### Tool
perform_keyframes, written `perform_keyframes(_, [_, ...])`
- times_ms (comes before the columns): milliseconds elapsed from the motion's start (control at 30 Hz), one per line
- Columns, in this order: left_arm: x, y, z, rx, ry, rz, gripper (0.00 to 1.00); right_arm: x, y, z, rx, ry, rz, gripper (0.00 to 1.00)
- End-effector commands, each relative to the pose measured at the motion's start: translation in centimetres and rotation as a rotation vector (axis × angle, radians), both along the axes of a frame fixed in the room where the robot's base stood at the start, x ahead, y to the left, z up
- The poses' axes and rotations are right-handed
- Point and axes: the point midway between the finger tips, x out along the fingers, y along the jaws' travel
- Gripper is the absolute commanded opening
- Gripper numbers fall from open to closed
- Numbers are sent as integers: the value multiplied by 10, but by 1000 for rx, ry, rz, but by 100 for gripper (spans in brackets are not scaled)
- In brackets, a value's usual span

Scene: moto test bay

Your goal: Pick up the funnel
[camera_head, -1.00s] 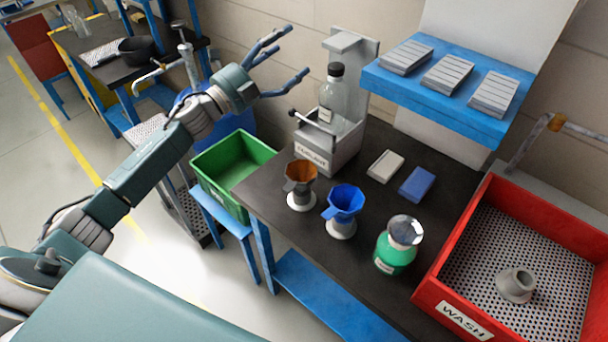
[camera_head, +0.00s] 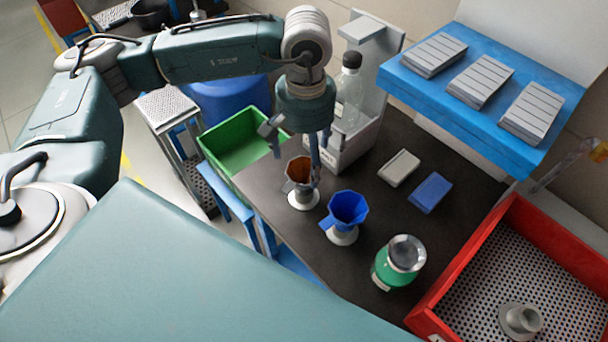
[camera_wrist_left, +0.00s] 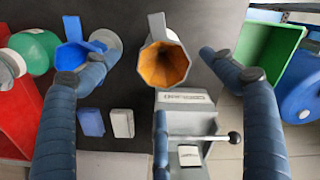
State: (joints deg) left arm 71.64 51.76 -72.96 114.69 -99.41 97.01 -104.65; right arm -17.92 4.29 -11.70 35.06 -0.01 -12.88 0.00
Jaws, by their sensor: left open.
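An orange-brown funnel (camera_head: 298,170) sits on a pale round stand on the dark bench. It also shows in the left wrist view (camera_wrist_left: 163,64), mouth towards the camera, between my spread fingers. A blue funnel (camera_head: 347,208) sits on a similar stand to its right and shows in the left wrist view (camera_wrist_left: 71,54). My left gripper (camera_head: 297,165) is open and empty, pointing down over the orange-brown funnel. One finger partly hides that funnel in the head view. I cannot tell whether they touch. My right gripper is not in view.
A dispenser with a clear bottle (camera_head: 349,92) stands behind the funnels. A green jar (camera_head: 395,263), a white block (camera_head: 399,168) and a blue block (camera_head: 430,193) are on the bench. A green crate (camera_head: 214,138) is left; a red tray (camera_head: 428,318) holding a grey cone-shaped part (camera_head: 521,320) is right.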

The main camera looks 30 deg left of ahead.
Motion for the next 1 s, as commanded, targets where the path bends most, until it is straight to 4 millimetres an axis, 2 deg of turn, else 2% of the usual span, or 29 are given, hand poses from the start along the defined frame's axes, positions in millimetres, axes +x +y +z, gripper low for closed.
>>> perform_keyframes(167, [-1,0,-14,-2,3,2,84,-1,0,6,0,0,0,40])
perform_keyframes(267, [-1,2,-21,-1,5,4,84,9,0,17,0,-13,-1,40])
perform_keyframes(400, [-2,5,-42,-1,7,3,84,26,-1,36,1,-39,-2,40])
perform_keyframes(467, [-1,4,-52,-2,5,3,84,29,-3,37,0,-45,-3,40])
perform_keyframes(600, [0,4,-64,-3,2,3,84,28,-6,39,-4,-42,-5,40])
perform_keyframes(800, [1,4,-66,-3,0,3,84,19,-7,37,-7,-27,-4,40])
perform_keyframes(867, [1,4,-66,-4,0,3,76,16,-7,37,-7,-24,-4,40])
perform_keyframes(1000, [1,4,-66,-4,1,3,48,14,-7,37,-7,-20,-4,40])
